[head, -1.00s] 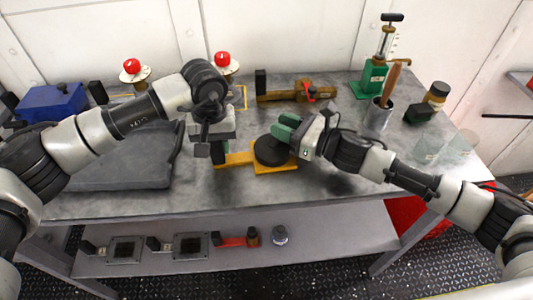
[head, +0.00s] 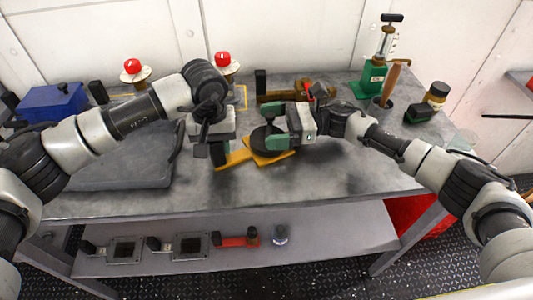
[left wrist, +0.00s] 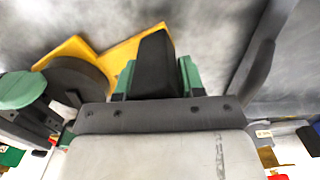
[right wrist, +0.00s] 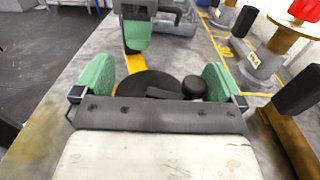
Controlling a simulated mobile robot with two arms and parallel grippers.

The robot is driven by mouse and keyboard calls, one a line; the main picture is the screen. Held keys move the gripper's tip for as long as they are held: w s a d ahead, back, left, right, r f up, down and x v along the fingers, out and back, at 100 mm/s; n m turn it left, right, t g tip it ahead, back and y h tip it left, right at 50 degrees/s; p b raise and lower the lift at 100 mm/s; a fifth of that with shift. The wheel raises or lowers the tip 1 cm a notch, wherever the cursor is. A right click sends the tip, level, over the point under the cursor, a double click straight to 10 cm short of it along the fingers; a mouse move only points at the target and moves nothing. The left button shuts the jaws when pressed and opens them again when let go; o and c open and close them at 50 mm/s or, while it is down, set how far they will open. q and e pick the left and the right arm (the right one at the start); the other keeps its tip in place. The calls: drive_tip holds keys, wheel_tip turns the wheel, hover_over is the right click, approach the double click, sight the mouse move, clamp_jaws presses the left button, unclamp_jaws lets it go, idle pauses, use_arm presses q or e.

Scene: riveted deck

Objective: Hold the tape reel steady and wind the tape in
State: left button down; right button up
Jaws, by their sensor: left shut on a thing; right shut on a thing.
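The tape reel has a black disc (head: 262,141) and a yellow base (head: 270,158) with a black grip, and sits low over the middle of the bench. My left gripper (head: 209,155) is shut on the black grip (left wrist: 155,65), which shows between its green pads in the left wrist view. My right gripper (head: 285,128) is at the disc, its green pads on either side. In the right wrist view the disc (right wrist: 150,84) and a black crank knob (right wrist: 193,87) lie between the pads. Which part they press on is unclear.
A grey case (head: 115,172) lies left of the reel. A brown tool (head: 285,96) lies just behind my right gripper. A green pump (head: 375,75) and a dark cup (head: 381,105) stand at back right. The bench front is clear.

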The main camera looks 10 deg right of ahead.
drive_tip(key=o, duration=0.4)
drive_tip(key=shift+s+a+n+g, duration=0.3)
drive_tip(key=shift+s+a, duration=0.15)
drive_tip(key=shift+o, duration=0.2)
drive_tip(key=d, duration=0.5)
drive_tip(key=w+d, duration=0.1)
drive_tip(key=d, duration=0.2)
drive_tip(key=shift+d+r, duration=0.2)
drive_tip(key=shift+r, duration=0.05)
wheel_tip(320, 180, up, 4)
drive_tip(key=shift+w+r, duration=0.1)
drive_tip(key=shift+r, duration=0.15)
